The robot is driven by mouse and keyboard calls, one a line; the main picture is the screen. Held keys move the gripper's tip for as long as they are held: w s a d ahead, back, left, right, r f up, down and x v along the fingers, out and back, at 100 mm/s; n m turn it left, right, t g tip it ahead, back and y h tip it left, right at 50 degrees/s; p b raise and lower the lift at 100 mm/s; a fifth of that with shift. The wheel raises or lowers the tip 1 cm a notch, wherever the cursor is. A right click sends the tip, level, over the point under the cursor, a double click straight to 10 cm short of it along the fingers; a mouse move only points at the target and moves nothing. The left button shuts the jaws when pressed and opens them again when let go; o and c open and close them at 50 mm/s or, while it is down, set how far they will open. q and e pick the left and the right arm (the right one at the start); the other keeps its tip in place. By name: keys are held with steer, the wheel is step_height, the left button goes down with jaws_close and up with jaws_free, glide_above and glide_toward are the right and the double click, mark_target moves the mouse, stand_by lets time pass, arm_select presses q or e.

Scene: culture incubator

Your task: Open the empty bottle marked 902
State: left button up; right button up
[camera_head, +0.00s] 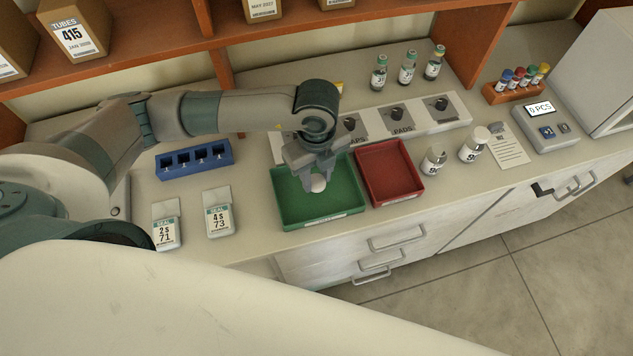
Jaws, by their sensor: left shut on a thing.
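My left gripper (317,178) points down over the green tray (290,207). It is shut on a small white round thing (318,184) that looks like a cap. Its jaws hide part of it. Two small bottles stand on the counter right of the red tray (378,171). The nearer bottle (434,162) is clear and shows no white cap on top. The other bottle (473,146) has a white cap. Their labels are too small to read, so I cannot tell which is 902. My right gripper is not in view.
Three capped vials (406,72) stand at the back. A blue rack (194,160) and two labelled packs (219,213) are at left. A panel with dispensers (441,106) lies behind the trays. A rack of coloured tubes (516,86) and a counting device (543,125) are at right.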

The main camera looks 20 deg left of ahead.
mark_target(317, 181)
arm_select(q)
steer(key=shift+f+p, duration=0.3)
step_height(317, 181, down, 3)
steer(key=shift+r+p, duration=0.1)
steer(key=shift+p, duration=0.7)
steer(key=shift+f, duration=0.25)
steer(key=shift+f, duration=0.2)
steer(key=o, duration=1.2)
steer(key=shift+c, duration=0.2)
steer(key=shift+r, duration=0.1)
